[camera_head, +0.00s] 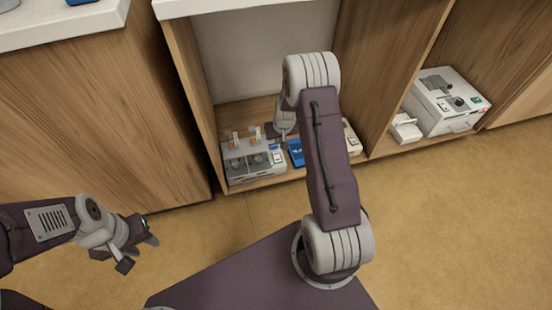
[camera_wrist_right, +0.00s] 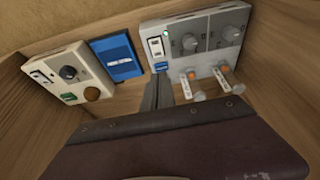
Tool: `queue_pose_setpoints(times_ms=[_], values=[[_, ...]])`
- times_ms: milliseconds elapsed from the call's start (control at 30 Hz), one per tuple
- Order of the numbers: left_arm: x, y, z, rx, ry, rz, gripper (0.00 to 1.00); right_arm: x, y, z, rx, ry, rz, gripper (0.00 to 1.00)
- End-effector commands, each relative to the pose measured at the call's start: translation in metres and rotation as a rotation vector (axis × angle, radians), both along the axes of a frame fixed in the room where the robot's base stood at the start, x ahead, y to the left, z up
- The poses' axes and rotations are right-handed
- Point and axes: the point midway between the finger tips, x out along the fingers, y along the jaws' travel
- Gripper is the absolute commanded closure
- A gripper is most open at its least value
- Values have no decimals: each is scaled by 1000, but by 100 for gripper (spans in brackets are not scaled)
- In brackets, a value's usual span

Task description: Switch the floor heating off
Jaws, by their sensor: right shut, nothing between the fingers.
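A grey control box (camera_head: 238,172) stands in the open shelf bay. I cannot read which unit is the floor heating. My right gripper (camera_wrist_right: 158,92) is shut and empty, close to the grey box's switch end; whether it touches is unclear. In the head view it is partly behind my arm. My left gripper (camera_head: 136,250) hangs away at left; its jaw opening is unclear.
Beside the grey box are a blue box (camera_wrist_right: 117,58) and a cream box (camera_wrist_right: 66,70) with a knob, switches and a green patch. Bay walls close in at the sides. A white device (camera_head: 440,105) and a small white box (camera_head: 405,128) stand in the right bay. The floor is clear.

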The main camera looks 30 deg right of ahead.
Motion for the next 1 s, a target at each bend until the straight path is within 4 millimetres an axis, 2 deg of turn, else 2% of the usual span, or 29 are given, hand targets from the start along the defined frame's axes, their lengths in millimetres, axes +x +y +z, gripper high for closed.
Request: queue_pose_setpoints(times_ms=[333,433,800,1000], values=[[0,0,-1,0,0,0,64,1,-1,-2,-1,-1,-1,100],[0,0,-7,0,0,0,64,3,-1,-11,0,0,-1,100],[0,0,-60,0,0,0,64,27,-7,-88,0,0,-1,100],[0,0,-87,0,0,0,64,35,-9,-123,0,-1,-1,100]])
